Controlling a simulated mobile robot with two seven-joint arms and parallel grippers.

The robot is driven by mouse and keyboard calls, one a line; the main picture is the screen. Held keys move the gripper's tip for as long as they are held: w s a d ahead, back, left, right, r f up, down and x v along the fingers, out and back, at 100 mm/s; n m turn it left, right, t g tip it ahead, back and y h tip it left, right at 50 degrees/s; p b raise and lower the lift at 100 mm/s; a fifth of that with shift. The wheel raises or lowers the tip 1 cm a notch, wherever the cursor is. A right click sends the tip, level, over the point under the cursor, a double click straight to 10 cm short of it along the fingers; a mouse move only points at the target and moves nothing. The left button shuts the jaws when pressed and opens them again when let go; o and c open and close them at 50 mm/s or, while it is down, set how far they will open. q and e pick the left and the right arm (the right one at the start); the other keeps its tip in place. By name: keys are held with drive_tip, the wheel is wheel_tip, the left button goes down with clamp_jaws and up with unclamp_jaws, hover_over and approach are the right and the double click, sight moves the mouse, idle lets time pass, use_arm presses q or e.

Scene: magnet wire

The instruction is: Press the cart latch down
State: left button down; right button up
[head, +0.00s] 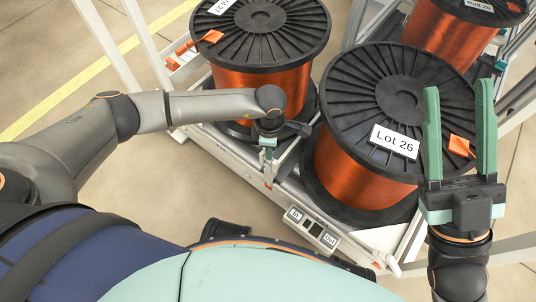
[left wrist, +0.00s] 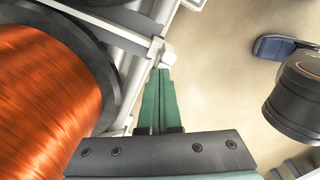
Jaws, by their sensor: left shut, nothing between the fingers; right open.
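My left gripper (head: 268,168) points down at the near edge of the cart, beside the left spool. In the left wrist view its green fingers (left wrist: 159,75) are together with nothing between them. Their tips are close to a pale block (left wrist: 168,56) at the end of a grey bar; I cannot tell whether they touch it, or whether this is the cart latch. In the head view the arm and gripper cover part of that spot. My right gripper (head: 459,95) is open and empty, fingers upward, in front of the Lot 26 spool (head: 350,168).
The cart's white frame (head: 235,155) carries the left copper spool (head: 285,88) and the Lot 26 spool. A small panel labelled In and Out (head: 313,230) sits on its near edge. Another spool (head: 440,38) stands behind at right. Bare floor (head: 185,205) lies left of the cart.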

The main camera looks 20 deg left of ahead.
use_arm(q)
drive_tip(key=shift+f+b, duration=0.5)
drive_tip(key=shift+f, duration=0.6)
drive_tip(key=shift+r, duration=0.2)
wheel_tip(320, 180, up, 8)
drive_tip(key=p, duration=0.7)
drive_tip(key=shift+f, duration=0.15)
use_arm(e)
drive_tip(key=r, duration=0.6)
drive_tip(key=shift+s+d, duration=0.15)
drive_tip(key=shift+d, duration=0.1)
drive_tip(key=shift+f, duration=0.1)
